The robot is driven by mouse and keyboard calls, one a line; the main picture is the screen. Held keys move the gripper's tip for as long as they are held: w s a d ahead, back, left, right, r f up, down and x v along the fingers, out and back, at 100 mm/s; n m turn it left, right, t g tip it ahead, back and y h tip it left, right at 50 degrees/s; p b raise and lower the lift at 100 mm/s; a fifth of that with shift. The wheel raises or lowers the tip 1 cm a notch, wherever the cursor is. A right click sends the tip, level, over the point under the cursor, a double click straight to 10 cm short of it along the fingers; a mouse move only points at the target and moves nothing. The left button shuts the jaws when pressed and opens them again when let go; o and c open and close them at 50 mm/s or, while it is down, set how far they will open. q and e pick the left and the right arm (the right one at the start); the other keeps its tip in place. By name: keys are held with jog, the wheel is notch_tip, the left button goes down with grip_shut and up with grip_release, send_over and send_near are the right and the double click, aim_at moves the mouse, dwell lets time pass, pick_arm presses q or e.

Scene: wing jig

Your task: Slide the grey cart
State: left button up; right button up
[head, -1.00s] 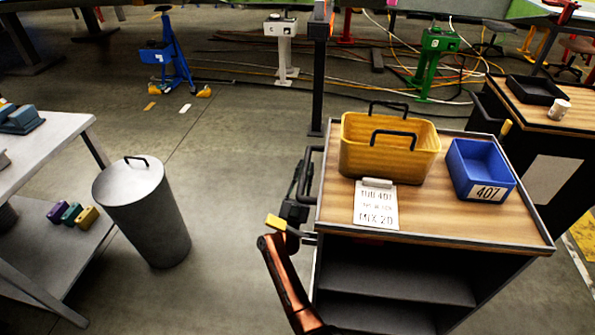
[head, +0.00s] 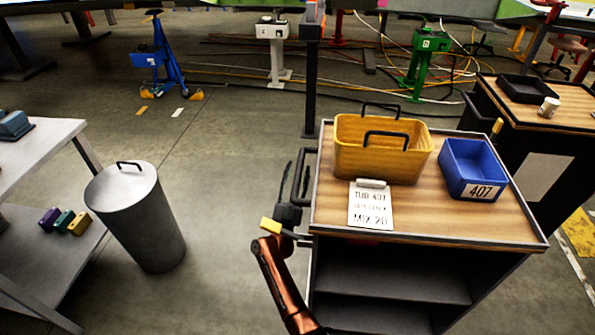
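The grey cart (head: 390,272) stands at the right of the head view, with a wood top, dark shelves and a dark handle (head: 299,172) on its left side. My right gripper (head: 295,180) is at this handle, on the cart's left. One thin dark finger stands left of the handle with a visible gap; the other finger is hard to separate from the handle bar. The gripper looks open and not closed on the bar. My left gripper is not in view.
On the cart top are a yellow tub (head: 375,155), a blue bin (head: 474,168) and a label card (head: 371,207). A second cart (head: 548,115) is close behind right.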

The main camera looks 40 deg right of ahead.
jog(key=v, duration=1.1)
jog(key=shift+a+f, duration=0.25)
jog(key=shift+f, duration=0.05)
